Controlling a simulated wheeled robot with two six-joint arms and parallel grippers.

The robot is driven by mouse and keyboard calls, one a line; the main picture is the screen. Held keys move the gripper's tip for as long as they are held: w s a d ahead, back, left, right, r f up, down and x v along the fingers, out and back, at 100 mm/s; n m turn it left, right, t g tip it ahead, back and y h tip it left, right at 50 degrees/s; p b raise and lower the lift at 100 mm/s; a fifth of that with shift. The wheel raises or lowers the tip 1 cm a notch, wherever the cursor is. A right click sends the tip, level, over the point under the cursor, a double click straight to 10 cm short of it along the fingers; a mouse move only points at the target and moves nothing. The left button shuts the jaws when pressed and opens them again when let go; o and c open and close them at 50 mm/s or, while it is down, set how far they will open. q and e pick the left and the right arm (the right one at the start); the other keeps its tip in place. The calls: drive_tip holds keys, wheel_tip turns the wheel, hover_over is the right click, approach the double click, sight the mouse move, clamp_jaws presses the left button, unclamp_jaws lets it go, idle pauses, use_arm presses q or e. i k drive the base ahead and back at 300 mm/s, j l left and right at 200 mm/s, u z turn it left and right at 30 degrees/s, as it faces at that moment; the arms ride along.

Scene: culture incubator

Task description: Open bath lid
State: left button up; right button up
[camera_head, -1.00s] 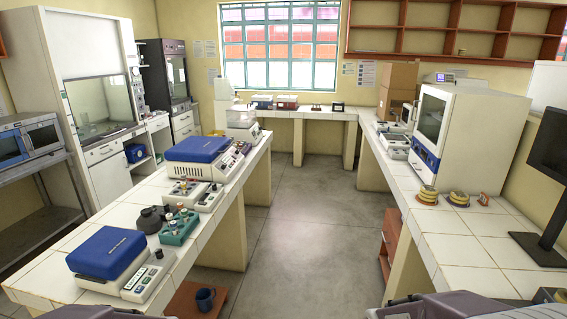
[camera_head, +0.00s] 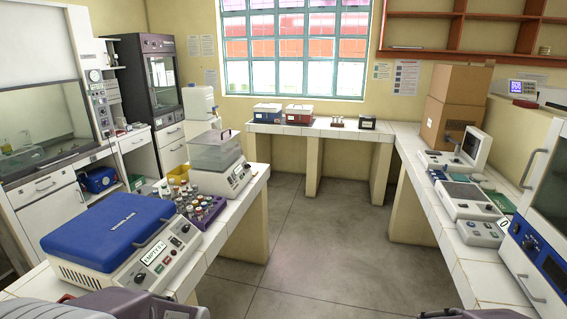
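A white box with a clear, shut lid (camera_head: 216,149), which looks like a bath, stands at the far end of the left bench. A small dark handle sits on the lid's right side. Its sloped front panel (camera_head: 238,179) has buttons and a display. Only grey parts of my arms show along the bottom edge. Neither gripper is in view, so their state is hidden.
A blue-lidded device (camera_head: 109,232) and a rack of tubes (camera_head: 202,208) stand nearer on the left bench (camera_head: 256,184). The right bench (camera_head: 434,234) holds instruments and a white incubator (camera_head: 542,225). The floor (camera_head: 318,245) between the benches is clear.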

sight(214, 137)
drive_tip(key=i+l+u, duration=0.4)
drive_tip(key=i+l, duration=0.2)
drive_tip(key=i+l+u, duration=0.2)
drive_tip(key=i+l, duration=0.2)
drive_tip(key=i+l+u, duration=0.35)
drive_tip(key=i+l, duration=0.2)
drive_tip(key=l, duration=0.3)
drive_tip(key=i+l+u, duration=0.2)
drive_tip(key=l, duration=0.3)
drive_tip(key=i+j+u, duration=0.35)
drive_tip(key=i+u, duration=0.65)
drive_tip(key=i, duration=0.15)
drive_tip(key=i+j, duration=0.05)
